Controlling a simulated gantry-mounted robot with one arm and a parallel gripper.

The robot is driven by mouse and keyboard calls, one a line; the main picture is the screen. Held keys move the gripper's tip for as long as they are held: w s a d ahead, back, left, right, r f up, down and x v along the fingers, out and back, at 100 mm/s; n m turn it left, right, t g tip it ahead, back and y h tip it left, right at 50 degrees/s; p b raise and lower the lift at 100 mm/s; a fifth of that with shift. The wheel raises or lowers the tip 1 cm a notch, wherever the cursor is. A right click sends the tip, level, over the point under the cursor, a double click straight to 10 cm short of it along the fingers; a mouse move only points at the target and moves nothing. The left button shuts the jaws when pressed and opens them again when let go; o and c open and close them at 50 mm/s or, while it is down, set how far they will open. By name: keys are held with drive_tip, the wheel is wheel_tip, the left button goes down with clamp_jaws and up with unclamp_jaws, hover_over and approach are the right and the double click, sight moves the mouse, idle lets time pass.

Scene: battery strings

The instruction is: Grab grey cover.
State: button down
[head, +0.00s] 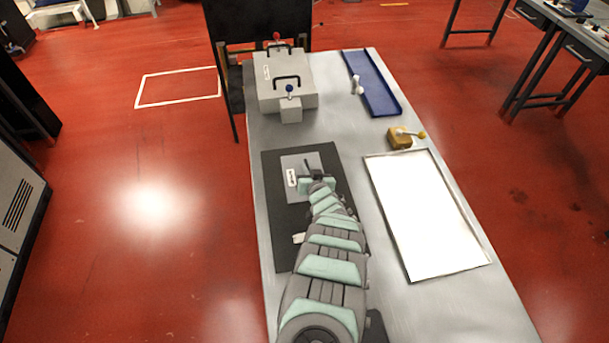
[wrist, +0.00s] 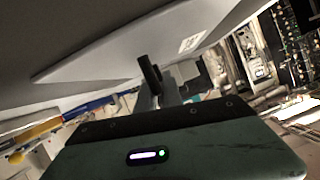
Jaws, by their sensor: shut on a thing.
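The grey cover (head: 292,163) is a flat plate with a small white label and a dark handle. In the head view it is over the dark mat (head: 268,215) on the table; whether it touches the mat is unclear. My gripper (head: 311,176) is at the cover's right side, partly hidden by my arm. In the wrist view the cover (wrist: 120,62) spans the upper part, at a slant. There my gripper (wrist: 160,90) is shut on the cover's dark handle.
A grey box (head: 270,98) with black handles stands at the table's back left. A blue tray (head: 374,85) lies at the back right. A yellow block with a lever (head: 399,139) sits near the right edge, behind a white framed panel (head: 425,215).

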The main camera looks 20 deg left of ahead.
drive_tip(key=shift+r, duration=0.15)
wheel_tip(320, 180, up, 20)
drive_tip(key=p, duration=1.2)
